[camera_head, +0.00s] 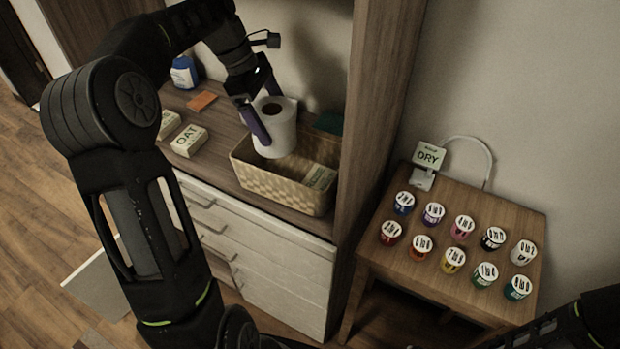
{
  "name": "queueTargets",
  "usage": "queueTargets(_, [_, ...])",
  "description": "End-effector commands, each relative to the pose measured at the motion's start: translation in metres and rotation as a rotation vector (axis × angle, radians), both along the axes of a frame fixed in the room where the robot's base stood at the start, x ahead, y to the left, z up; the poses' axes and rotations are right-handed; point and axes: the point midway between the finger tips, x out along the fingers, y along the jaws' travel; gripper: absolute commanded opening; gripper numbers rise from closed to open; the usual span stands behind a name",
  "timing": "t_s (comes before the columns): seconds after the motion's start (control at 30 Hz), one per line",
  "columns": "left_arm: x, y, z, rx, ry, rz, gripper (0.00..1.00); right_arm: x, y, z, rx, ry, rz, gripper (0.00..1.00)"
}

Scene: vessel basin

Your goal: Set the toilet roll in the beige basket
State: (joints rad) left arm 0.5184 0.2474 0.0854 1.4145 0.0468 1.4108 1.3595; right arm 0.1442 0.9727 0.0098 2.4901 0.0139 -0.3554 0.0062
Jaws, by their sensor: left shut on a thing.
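The white toilet roll (283,135) is upright, with its dark core hole facing up. My left gripper (262,118) is shut on it, with one purple finger showing on its left side. The beige basket (270,188) stands on the wooden shelf top, and the roll is over its left back part. The roll's lower end overlaps the basket opening; I cannot tell whether it touches the basket floor. A pale box (320,176) lies in the right part of the basket. Part of my right arm shows at the bottom right, but its gripper is out of view.
Pale boxes (189,140), an orange item (202,101) and a blue-and-white container (184,73) are on the shelf left of the basket. A wooden upright (378,110) stands close on the right. Several lidded cups (462,227) and a DRY sign (429,155) occupy the side table (400,275).

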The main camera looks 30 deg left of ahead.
Motion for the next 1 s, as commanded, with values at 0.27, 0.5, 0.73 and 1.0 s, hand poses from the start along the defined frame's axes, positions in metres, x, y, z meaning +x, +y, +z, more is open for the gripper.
queueTargets(0.27, [0.000, -0.001, -0.006, 0.000, 0.001, -0.001, 0.45, 0.001, 0.000, -0.006, 0.001, -0.001, 0.001, 0.36])
queueTargets(0.5, [-0.001, -0.001, -0.042, -0.001, 0.004, -0.001, 0.45, 0.004, 0.001, -0.030, 0.008, -0.012, 0.003, 0.36])
queueTargets(0.73, [0.000, -0.001, -0.062, 0.000, 0.001, -0.003, 0.45, 0.005, 0.002, -0.028, 0.009, -0.014, 0.004, 0.36])
queueTargets(1.0, [0.000, -0.001, -0.063, 0.000, 0.000, -0.002, 0.45, 0.004, 0.002, -0.028, 0.008, -0.014, 0.004, 0.36])
